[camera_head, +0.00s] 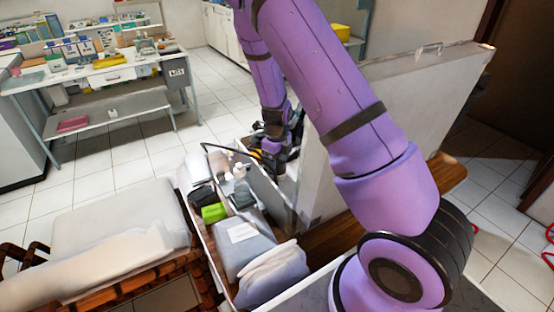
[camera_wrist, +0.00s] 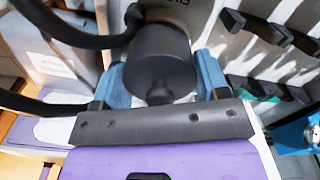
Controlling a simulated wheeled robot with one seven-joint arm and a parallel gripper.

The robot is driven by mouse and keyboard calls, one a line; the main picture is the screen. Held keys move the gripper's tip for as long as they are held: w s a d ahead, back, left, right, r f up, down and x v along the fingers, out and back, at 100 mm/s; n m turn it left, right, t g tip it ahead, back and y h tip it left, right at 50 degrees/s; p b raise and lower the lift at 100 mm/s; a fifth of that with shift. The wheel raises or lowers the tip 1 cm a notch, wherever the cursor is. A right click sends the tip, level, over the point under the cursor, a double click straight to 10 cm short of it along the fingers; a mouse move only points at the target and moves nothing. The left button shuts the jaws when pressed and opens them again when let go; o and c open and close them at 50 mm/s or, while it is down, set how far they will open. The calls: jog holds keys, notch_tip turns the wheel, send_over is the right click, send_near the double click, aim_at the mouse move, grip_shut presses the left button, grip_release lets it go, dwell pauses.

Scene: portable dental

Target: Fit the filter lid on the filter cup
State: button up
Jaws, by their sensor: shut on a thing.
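In the wrist view, a dark grey round piece with a small knob facing me, which I take for the filter lid (camera_wrist: 147,78), sits between the two blue fingers of my gripper (camera_wrist: 160,86). The fingers press on its sides. A dark cylindrical body extends behind its face; I cannot tell whether this is part of the lid or the filter cup under it. In the head view my gripper (camera_head: 272,152) is small and dark at the end of my purple arm, by the cart panel. Neither lid nor cup can be made out there.
Black hoses (camera_wrist: 75,35) curve close by on the left of the wrist view. Black holders (camera_wrist: 262,30) line the pale panel at right. In the head view, an open case (camera_head: 215,255) holds a green box (camera_head: 214,212) and white bottles. A tall grey panel (camera_head: 390,120) stands right of my gripper.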

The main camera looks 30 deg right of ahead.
jog(key=shift+f, duration=0.1)
jog(key=o, duration=1)
notch_tip(320, 180, up, 11)
jog(key=shift+f, duration=0.1)
jog(key=shift+a, duration=0.1)
dwell(0.4)
